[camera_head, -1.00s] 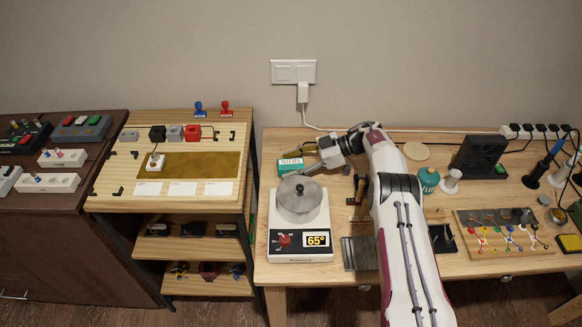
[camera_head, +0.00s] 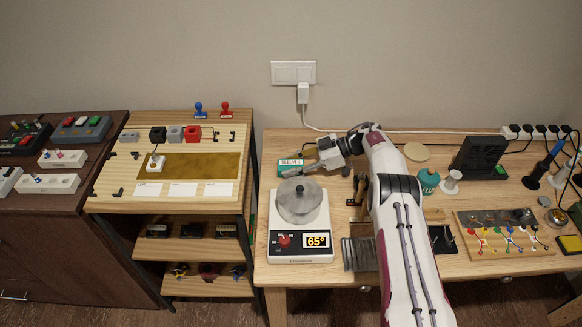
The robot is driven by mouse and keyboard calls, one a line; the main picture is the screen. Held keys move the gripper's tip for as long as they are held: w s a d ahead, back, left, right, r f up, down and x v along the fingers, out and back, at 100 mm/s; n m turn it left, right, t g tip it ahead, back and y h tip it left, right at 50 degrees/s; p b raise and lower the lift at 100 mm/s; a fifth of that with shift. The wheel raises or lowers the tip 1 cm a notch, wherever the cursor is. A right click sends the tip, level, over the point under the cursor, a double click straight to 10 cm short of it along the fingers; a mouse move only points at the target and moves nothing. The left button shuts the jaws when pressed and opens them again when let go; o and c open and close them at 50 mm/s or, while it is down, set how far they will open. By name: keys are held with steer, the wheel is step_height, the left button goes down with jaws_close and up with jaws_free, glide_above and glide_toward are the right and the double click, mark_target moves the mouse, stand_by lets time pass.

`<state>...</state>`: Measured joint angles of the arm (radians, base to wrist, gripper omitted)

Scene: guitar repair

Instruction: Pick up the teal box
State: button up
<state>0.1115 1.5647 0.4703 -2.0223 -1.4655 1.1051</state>
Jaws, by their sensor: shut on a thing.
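The teal box (camera_head: 289,164) has a white label that reads "SLEEVES". It is at the back left of the wooden table, behind the hot plate with the pot. My gripper (camera_head: 308,167) reaches in from the right and is shut on the teal box at its right side. The fingers hide part of the box, and whether it still rests on the table is hard to tell.
A metal pot (camera_head: 299,205) stands on a white hot plate (camera_head: 316,243) showing 65°, just in front of the box. A teal bottle (camera_head: 427,182) and a dark fan (camera_head: 479,157) stand to the right. A shelf unit (camera_head: 222,124) is to the left.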

mark_target(291, 165)
steer(key=shift+r, duration=0.15)
steer(key=shift+r, duration=4.9)
